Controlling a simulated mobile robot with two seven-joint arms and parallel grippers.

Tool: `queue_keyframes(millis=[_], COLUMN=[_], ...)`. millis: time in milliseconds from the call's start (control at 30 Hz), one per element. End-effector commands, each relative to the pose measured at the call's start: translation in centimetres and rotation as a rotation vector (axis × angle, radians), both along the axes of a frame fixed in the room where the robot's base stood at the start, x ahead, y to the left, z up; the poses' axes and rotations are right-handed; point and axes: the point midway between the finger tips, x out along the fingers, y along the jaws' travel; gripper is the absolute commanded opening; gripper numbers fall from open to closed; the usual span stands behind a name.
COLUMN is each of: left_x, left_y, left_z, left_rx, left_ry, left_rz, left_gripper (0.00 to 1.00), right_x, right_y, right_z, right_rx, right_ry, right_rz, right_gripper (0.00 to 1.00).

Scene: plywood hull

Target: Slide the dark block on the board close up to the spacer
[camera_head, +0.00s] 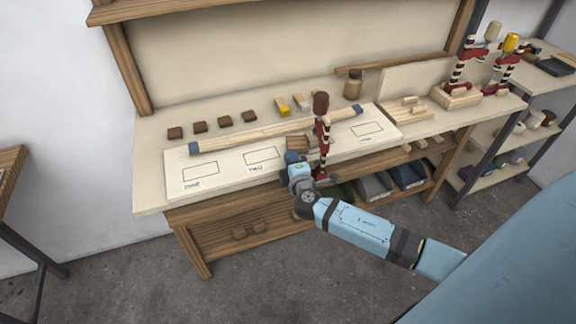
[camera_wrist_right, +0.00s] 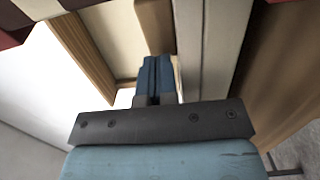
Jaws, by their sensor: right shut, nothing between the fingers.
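A brown block (camera_head: 297,142) lies on the pale board (camera_head: 225,172), just in front of the long wooden strip. My right gripper (camera_head: 292,157) is at the block's near side, low over the board, with its fingers shut and empty. In the right wrist view the shut blue fingers (camera_wrist_right: 157,75) point at a brown block (camera_wrist_right: 155,25) just beyond their tips; I cannot tell whether they touch. A paler piece (camera_head: 313,140) shows right of the block, partly behind the clamp; I cannot tell if it is the spacer. My left gripper is not in view.
An upright red clamp (camera_head: 322,135) stands close right of my gripper. The long wooden strip (camera_head: 260,133) with blue ends lies across the board. Several dark blocks (camera_head: 199,127), yellow-marked pieces (camera_head: 283,106) and a jar (camera_head: 353,84) stand behind. The board's left part is clear.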

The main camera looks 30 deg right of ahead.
Motion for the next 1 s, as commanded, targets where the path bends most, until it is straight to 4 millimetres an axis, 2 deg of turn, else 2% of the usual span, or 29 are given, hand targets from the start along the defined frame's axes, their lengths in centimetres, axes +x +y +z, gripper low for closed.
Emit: queue_keyframes(millis=[433,633,1000], left_x=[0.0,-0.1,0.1], left_y=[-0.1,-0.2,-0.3], left_z=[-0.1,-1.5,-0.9], left_rx=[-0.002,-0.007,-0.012], left_ry=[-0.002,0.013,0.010], left_rz=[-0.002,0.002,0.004], left_gripper=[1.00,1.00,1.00], right_x=[0.2,1.2,1.2], right_y=[-0.5,-2.4,-2.5], right_z=[-0.1,-0.3,0.0], right_rx=[0.000,0.001,0.000], right_ry=[0.000,-0.001,-0.001], right_rz=[0.000,0.000,0.000], right_gripper=[0.00,0.00,0.00])
